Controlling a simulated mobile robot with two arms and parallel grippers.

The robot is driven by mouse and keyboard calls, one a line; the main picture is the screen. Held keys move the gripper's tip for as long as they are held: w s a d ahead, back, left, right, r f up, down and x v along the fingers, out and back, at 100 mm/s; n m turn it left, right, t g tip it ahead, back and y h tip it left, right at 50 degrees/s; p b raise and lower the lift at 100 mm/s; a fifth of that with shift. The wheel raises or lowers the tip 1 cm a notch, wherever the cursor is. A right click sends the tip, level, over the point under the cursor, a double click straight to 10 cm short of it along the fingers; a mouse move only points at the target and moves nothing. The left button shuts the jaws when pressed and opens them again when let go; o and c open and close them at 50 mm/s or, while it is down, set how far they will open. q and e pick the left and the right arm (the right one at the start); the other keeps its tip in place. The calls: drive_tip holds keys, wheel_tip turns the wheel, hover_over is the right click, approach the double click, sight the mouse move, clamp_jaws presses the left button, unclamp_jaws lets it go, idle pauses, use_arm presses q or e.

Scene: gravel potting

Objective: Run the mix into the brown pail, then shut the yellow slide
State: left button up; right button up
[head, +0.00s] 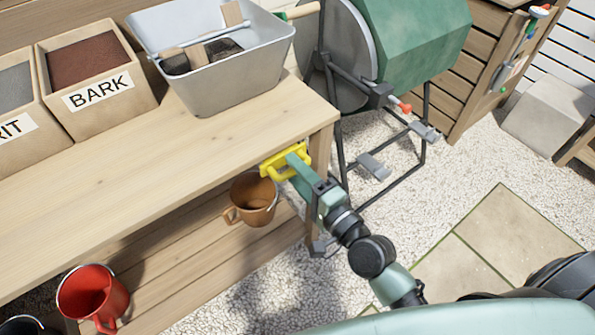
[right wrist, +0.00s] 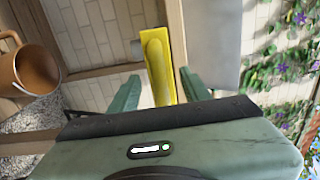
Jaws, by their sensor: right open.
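The yellow slide (head: 272,166) is at the front edge of the wooden bench, near its right corner. My right gripper (head: 293,160) reaches it from the front right. In the right wrist view the slide's yellow bar (right wrist: 157,62) lies between my two spread fingers, with gaps on both sides. The brown pail (head: 255,202) is below the bench edge, just left of and below the slide; it also shows at the left of the right wrist view (right wrist: 38,70). I cannot see into the pail's bottom. No flowing mix shows. My left gripper is out of view.
A grey tub (head: 225,85) with hand tools stands on the bench (head: 130,175), beside a bin marked BARK (head: 100,98). A red pail (head: 95,292) is at lower left. A green drum (head: 415,35) on a dark frame stands behind. Paving at right is open.

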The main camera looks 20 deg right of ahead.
clamp_jaws()
drive_tip(key=shift+s, duration=0.1)
drive_tip(key=shift+v, duration=0.8)
drive_tip(key=shift+s, duration=0.1)
drive_tip(key=shift+v, duration=0.8)
drive_tip(key=shift+f, duration=0.1)
